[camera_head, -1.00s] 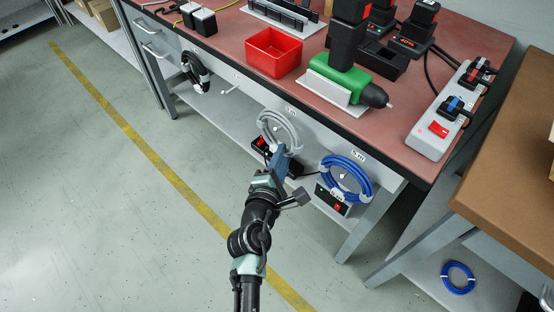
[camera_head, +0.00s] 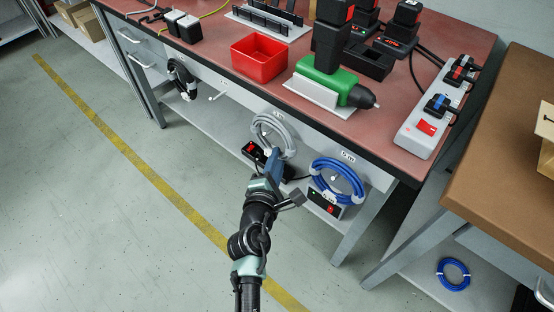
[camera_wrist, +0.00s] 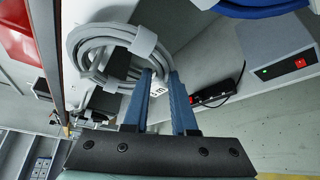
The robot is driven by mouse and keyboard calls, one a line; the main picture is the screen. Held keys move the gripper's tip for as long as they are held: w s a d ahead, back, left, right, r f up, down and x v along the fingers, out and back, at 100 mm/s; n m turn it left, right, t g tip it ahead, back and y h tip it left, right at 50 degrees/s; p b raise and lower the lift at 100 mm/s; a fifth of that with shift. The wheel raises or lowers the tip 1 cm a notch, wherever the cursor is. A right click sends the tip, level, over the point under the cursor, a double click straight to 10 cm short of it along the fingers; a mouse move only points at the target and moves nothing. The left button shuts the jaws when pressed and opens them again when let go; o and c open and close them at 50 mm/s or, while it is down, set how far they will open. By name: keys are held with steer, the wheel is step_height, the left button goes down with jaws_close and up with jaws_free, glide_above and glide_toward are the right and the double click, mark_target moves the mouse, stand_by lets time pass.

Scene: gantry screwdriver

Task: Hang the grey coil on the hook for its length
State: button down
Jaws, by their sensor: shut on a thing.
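The grey coil (camera_head: 291,138) is held upright at the front face of the workbench, below the table edge. In the wrist view the coil (camera_wrist: 73,58) has pale wraps and a small tag marked with an "m" between the fingers. My gripper (camera_head: 274,157) is shut on the coil's lower part; its blue fingers (camera_wrist: 162,80) also show in the wrist view. A bare white hook (camera_head: 217,96) sticks out left of the coil. Whether a hook passes through the grey coil I cannot tell.
A blue coil (camera_head: 338,180) hangs right of the grey one under a "5 m" label (camera_head: 348,156). A black coil (camera_head: 182,80) hangs at the left. A power supply (camera_head: 326,203) and a black box with a red switch (camera_head: 254,152) sit on the shelf (camera_head: 215,125) below.

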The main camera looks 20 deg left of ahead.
steer(key=c, duration=0.6)
jaws_free()
steer(key=shift+c, duration=0.2)
steer(key=p+v, duration=0.2)
steer(key=v, duration=1.1)
